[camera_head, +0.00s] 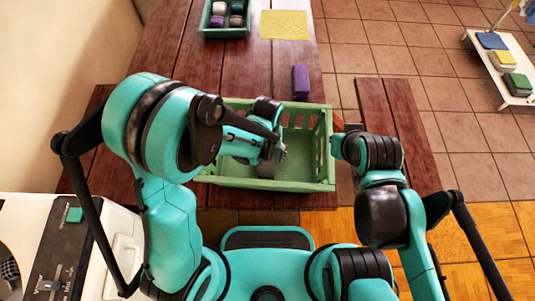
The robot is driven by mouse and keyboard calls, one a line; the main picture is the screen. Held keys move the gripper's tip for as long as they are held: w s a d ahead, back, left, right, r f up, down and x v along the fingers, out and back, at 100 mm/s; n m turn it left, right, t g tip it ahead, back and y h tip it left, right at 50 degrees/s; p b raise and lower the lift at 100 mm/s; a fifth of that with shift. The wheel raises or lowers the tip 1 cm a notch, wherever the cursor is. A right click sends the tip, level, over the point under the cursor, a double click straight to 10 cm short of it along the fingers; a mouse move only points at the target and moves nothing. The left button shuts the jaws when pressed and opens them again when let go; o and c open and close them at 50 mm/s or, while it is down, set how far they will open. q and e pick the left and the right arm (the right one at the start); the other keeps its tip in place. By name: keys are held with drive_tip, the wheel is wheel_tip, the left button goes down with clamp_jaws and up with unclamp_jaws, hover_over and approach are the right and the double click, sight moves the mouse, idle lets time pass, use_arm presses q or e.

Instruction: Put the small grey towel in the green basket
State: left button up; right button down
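The green basket (325,160) stands on the near part of the wooden table. My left gripper (281,152) reaches from the left over the basket's near wall and is over or inside it. Its fingers are small and partly hidden by the arm, so their opening is unclear. A small grey patch (266,170) shows just below the gripper inside the basket; it may be the small grey towel, but I cannot tell if it is held. My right gripper (337,146) is at the basket's right side, outside it, with its fingers mostly hidden.
A purple block-like item (301,81) and a flat yellow cloth (284,25) lie behind the basket. A dark green tray (225,32) holds several rolled items. A white low table (511,80) bears folded cloths. A white appliance (95,245) stands at the left.

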use_arm(q)
wheel_tip(320, 180, up, 12)
drive_tip(key=p, duration=0.5)
drive_tip(key=s+a+r+t, duration=0.2)
drive_tip(key=a+r, duration=0.4)
drive_tip(key=a, duration=0.3)
drive_tip(key=s+a+r+n+t, duration=0.1)
drive_tip(key=s+a+r+t, duration=0.2)
drive_tip(key=a+r+t, duration=0.2)
drive_tip(key=a+r, duration=0.1)
drive_tip(key=a, duration=0.2)
drive_tip(key=shift+a+r, duration=0.3)
drive_tip(key=shift+a, duration=0.1)
drive_tip(key=shift+s, duration=0.1)
drive_tip(key=shift+c, duration=0.2)
